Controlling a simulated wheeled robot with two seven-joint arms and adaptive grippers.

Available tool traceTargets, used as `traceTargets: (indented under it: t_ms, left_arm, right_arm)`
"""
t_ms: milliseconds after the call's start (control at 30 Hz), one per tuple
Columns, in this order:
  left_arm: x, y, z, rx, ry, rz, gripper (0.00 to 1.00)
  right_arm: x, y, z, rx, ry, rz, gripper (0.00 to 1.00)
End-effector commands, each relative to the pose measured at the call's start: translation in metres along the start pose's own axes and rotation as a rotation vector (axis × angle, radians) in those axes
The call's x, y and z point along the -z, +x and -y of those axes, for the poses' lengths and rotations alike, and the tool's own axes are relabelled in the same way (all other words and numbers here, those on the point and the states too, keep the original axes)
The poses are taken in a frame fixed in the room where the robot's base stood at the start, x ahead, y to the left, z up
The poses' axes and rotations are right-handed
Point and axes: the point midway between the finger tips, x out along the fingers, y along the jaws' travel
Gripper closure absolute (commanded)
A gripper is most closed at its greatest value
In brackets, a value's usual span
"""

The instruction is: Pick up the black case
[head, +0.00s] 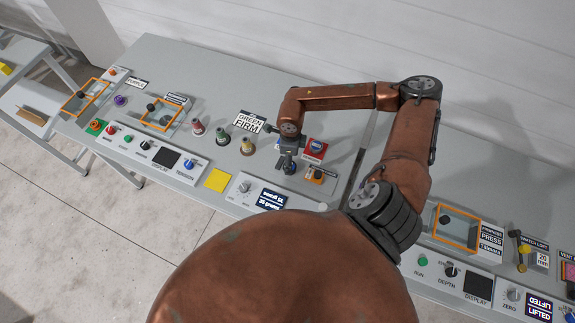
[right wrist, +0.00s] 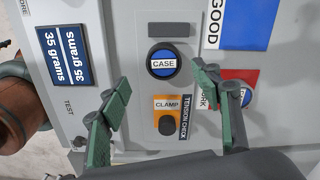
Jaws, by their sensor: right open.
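The black case is a round black piece with a blue top labelled CASE (right wrist: 164,63). It sits on the grey bench panel between a dark slot and the orange CLAMP plate. In the head view the case (head: 291,168) is partly covered by my right gripper (head: 287,157). In the right wrist view my right gripper (right wrist: 163,88) is open, its two green fingers spread wide on either side of the case's column. Nothing is between the fingertips, and I cannot tell their exact height above the panel. My left gripper is not in view.
The orange CLAMP plate with a black knob (right wrist: 167,122) lies close to the case. A red block (head: 314,149) stands nearby. A small display (head: 270,198) and a yellow square (head: 217,180) are toward the front edge. Several spools (head: 222,136) stand to the left.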

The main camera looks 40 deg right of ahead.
Motion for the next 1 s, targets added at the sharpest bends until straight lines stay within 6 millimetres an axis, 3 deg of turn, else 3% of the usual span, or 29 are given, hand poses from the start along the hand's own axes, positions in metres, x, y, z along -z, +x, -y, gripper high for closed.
traceTargets:
  t_ms: [100, 200, 400, 667, 1000]
  left_arm:
    - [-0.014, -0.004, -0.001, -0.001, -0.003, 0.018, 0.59]
    - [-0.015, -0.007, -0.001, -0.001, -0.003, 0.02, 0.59]
    - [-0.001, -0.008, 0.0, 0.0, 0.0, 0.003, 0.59]
    - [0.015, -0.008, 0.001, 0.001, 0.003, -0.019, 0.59]
    - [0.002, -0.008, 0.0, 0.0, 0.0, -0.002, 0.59]
  right_arm:
    - [-0.001, 0.013, 0.002, -0.002, 0.001, 0.0, 0.42]
    - [-0.003, 0.028, 0.005, -0.002, 0.002, -0.001, 0.42]
    - [-0.004, 0.05, 0.005, -0.001, 0.0, 0.0, 0.42]
    - [-0.005, 0.052, 0.006, 0.0, -0.003, 0.0, 0.42]
    - [-0.005, 0.052, 0.006, 0.0, -0.003, 0.0, 0.65]
